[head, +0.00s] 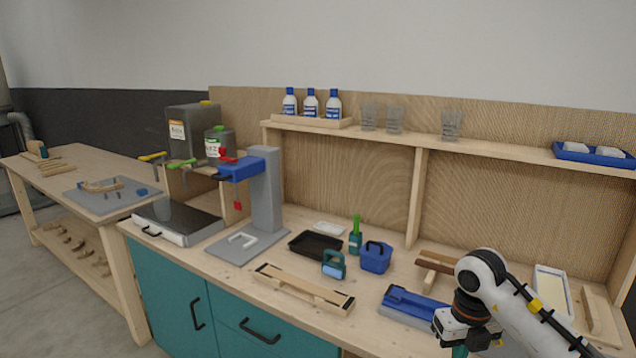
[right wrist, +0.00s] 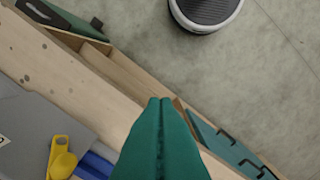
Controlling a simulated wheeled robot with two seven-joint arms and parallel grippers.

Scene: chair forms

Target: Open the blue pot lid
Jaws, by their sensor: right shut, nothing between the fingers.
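The blue pot (head: 376,257) stands on the workbench in the head view, right of the dark tray. Its blue lid (head: 376,247) sits on top, with a dark arched handle. My right gripper (head: 460,350) is low at the bottom right of the head view, near the bench's front edge. It is well apart from the pot, to its right and nearer. In the right wrist view its teal fingers (right wrist: 160,101) are pressed together with nothing between them. The pot does not show in that view. My left gripper is not in view.
A teal-handled tool (head: 334,265) and a green brush (head: 355,235) stand close left of the pot. A wooden frame (head: 303,289) lies in front. A blue-and-grey tool (head: 410,305) lies between pot and right gripper. Wooden pieces (head: 437,265) lie to the pot's right.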

